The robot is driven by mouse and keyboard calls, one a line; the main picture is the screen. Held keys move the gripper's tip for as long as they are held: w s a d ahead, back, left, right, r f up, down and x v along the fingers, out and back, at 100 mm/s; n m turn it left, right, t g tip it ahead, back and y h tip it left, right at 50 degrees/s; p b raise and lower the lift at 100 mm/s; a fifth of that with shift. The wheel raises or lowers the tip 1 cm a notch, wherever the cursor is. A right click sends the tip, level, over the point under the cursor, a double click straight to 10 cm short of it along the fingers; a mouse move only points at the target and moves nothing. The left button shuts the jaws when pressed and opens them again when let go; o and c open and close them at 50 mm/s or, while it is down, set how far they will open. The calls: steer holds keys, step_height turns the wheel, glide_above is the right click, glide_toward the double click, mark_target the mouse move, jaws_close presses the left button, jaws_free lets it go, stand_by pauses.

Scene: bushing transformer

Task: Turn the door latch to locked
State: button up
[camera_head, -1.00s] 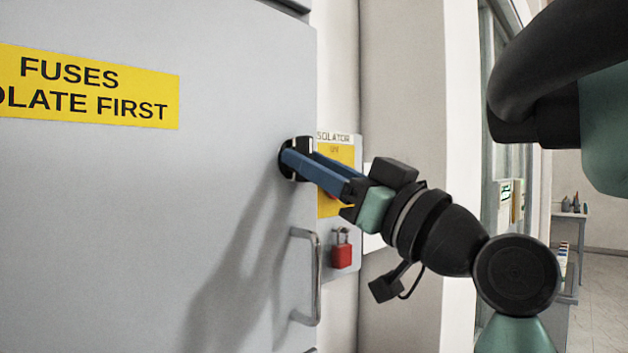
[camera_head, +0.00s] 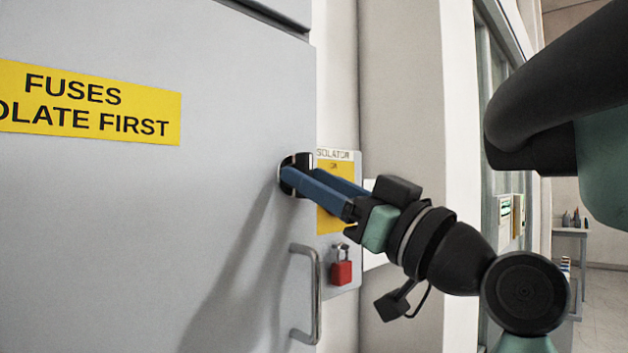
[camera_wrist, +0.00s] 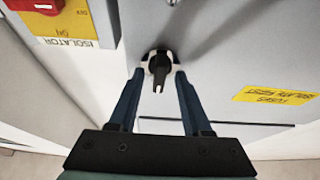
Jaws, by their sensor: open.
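The door latch (camera_wrist: 159,68) is a dark knob on a round pale-and-black plate in the grey cabinet door (camera_head: 120,230). In the wrist view its narrow end points down the picture, toward my gripper's palm. My gripper (camera_wrist: 158,80) is open, with one blue finger on each side of the latch; I cannot tell whether either finger touches it. In the head view my gripper (camera_head: 290,178) reaches the latch plate (camera_head: 303,161) from the right, and its fingers hide most of the latch.
A metal pull handle (camera_head: 316,295) stands out below the latch. An isolator panel (camera_head: 340,220) with a red padlock (camera_head: 341,270) is on the wall right of the door. A yellow fuse warning label (camera_head: 90,103) is on the door.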

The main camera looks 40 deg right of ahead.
steer(key=b+v, duration=0.2)
steer(key=v, duration=1)
steer(key=shift+s+b, duration=0.2)
steer(key=shift+b, duration=0.15)
